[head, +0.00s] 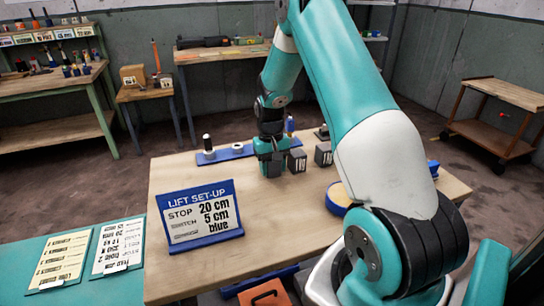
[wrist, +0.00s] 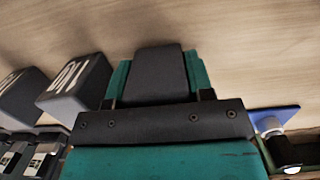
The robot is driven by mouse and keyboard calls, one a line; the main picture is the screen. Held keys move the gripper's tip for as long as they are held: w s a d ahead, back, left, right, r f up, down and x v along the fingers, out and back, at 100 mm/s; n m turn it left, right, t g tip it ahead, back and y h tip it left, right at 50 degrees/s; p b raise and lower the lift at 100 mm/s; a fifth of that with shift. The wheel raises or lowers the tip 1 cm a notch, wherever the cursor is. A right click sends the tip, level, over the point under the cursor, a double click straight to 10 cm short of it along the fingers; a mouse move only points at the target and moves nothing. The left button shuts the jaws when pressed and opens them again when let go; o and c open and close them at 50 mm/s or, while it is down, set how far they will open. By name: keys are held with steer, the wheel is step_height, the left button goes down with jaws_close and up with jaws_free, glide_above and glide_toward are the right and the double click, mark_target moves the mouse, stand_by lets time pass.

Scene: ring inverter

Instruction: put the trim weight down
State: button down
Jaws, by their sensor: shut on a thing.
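My gripper (head: 269,149) points down over the far middle of the wooden table. It is shut on the trim weight, a dark grey block (head: 271,168) low at the tabletop. Whether the block touches the wood is hard to tell. In the wrist view my gripper (wrist: 158,98) fills the lower middle, with a dark block face (wrist: 158,70) between teal parts.
Two labelled grey weights (head: 297,161) (head: 323,153) stand close right of my gripper. A blue rack (head: 224,155) with small parts lies left behind it. The blue-framed set-up sign (head: 201,216) stands at front left. The wood (head: 185,170) between sign and rack is clear.

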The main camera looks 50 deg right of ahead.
steer(key=shift+f, duration=0.2)
steer(key=c, duration=0.5)
jaws_free()
